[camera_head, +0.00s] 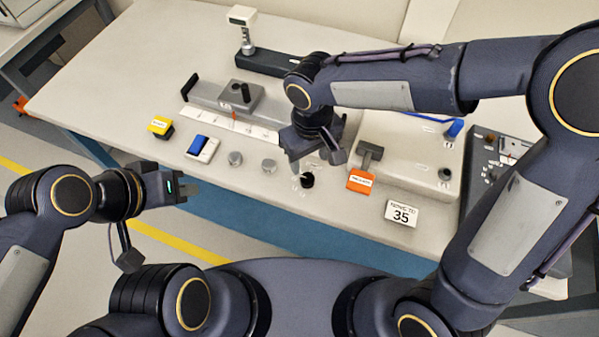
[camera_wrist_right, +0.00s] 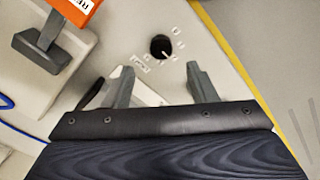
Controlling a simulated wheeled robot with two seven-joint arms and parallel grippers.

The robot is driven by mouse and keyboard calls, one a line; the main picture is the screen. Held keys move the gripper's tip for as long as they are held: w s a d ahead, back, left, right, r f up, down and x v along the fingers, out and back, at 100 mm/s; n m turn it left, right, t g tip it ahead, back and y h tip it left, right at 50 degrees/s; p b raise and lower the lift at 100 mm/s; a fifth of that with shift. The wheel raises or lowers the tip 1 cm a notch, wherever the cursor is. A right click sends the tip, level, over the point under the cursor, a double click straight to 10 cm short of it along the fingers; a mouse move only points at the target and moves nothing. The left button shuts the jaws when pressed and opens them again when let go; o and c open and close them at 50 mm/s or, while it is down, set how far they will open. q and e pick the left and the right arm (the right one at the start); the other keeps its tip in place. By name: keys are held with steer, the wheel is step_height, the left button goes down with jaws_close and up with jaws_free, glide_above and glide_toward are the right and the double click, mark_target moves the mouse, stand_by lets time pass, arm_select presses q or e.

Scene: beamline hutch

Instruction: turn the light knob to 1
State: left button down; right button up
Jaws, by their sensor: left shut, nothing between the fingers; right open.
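The light knob is likely the small black round knob (camera_head: 307,180) near the table's front edge, with small printed marks around it. In the right wrist view the black knob (camera_wrist_right: 161,47) has a pale pointer line and lies just beyond the fingertips. My right gripper (camera_head: 300,165) is above the table close to the knob; in its wrist view the open fingers (camera_wrist_right: 158,80) are apart with nothing between them. My left gripper (camera_head: 188,190) is shut and empty, off the table's front edge at the left. The marks around the knob are too small to read.
An orange labelled block (camera_head: 361,180) and a sign reading 35 (camera_head: 402,214) stand right of the knob. The table's back left (camera_head: 130,65) is bare.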

mark_target(308, 178)
step_height(308, 178, down, 8)
steer(key=shift+a+r, duration=0.1)
stand_by(0.4)
steer(key=c, duration=1)
